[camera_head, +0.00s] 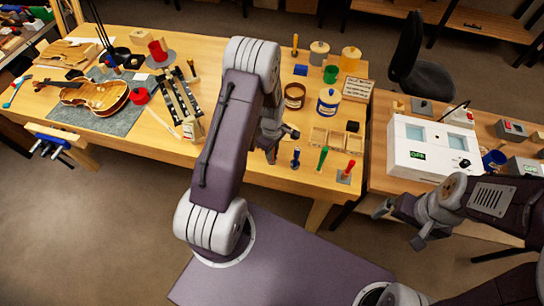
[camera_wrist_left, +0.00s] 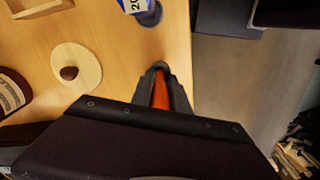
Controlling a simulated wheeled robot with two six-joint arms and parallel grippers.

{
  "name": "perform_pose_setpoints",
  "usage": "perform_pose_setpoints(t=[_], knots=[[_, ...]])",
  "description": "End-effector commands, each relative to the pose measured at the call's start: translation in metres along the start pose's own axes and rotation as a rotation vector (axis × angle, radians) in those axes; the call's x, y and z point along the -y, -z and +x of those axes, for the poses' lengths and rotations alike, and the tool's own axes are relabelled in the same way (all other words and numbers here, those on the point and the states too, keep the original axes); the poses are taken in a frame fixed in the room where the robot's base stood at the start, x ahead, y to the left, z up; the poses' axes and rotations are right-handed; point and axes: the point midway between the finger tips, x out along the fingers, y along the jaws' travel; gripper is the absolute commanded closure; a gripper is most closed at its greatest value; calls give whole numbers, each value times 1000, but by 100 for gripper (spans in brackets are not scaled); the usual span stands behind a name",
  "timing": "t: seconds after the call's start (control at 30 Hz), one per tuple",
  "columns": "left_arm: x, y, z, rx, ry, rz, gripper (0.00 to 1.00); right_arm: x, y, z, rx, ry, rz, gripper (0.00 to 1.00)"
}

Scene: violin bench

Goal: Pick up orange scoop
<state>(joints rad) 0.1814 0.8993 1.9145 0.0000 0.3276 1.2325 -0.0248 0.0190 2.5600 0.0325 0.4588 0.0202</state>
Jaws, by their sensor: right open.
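An orange piece, taken as the orange scoop (camera_wrist_left: 160,95), shows as a narrow strip between the fingers of my left gripper (camera_wrist_left: 161,80) in the left wrist view. The fingers lie close against it on both sides; most of its shape is hidden. In the head view my left gripper (camera_head: 284,138) is over the right part of the wooden bench, left of the small wooden trays, and the scoop is not clearly seen there. My right gripper (camera_head: 395,215) is open and empty, in front of the right-hand table.
Near my left gripper are a brown round container (camera_head: 294,95), a blue labelled jar (camera_head: 328,102), and green (camera_head: 322,158) and red (camera_head: 348,169) handled tools. A white box machine (camera_head: 425,145) stands on the right table. A violin (camera_head: 95,96) lies far left.

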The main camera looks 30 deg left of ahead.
Motion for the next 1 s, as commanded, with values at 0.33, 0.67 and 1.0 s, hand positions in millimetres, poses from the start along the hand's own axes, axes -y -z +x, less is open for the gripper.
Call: perform_pose_setpoints(t=[0.33, 0.67, 1.0], knots=[[0, 0, -1, 0, -1, 0, 100, 0, 0, 0, 0, 0, 0, 0], [-2, 1, -66, -2, -7, 0, 100, 0, 0, 3, 0, 0, 0, 0], [0, 0, -101, 1, -1, 0, 100, 0, 0, 4, 0, 0, 0, 0]])
